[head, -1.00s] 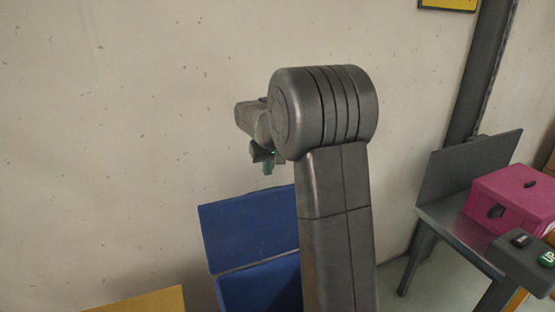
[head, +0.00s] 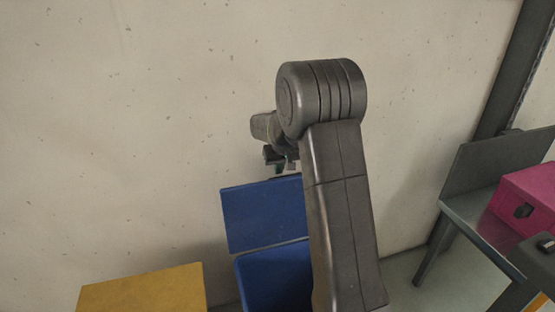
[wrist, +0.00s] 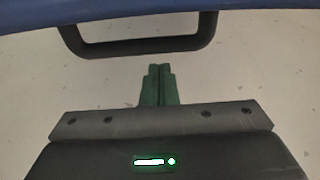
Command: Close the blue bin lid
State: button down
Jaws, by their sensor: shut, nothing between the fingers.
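The blue bin (head: 275,275) stands in front of the wall, partly hidden by my arm. Its blue lid (head: 262,215) is open and stands up at the back. In the wrist view the blue lid's edge (wrist: 150,16) crosses the top, with a black U-shaped handle (wrist: 140,49) on it. My gripper (wrist: 157,68) has green fingers, shut and empty, pointing at the handle with a small gap showing in the picture. In the head view my gripper (head: 281,166) is just above the lid's top edge; I cannot tell whether it touches.
A yellow panel (head: 145,288) is at the lower left. A grey metal table (head: 468,212) with a magenta box (head: 530,200) stands at the right. The pale wall (head: 120,120) is close behind the bin. Floor (head: 415,280) shows between bin and table.

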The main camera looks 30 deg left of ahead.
jog(key=shift+s+d+f, duration=0.1)
jog(key=shift+s+d, duration=0.2)
jog(key=shift+d, duration=0.1)
jog(key=shift+d, duration=0.1)
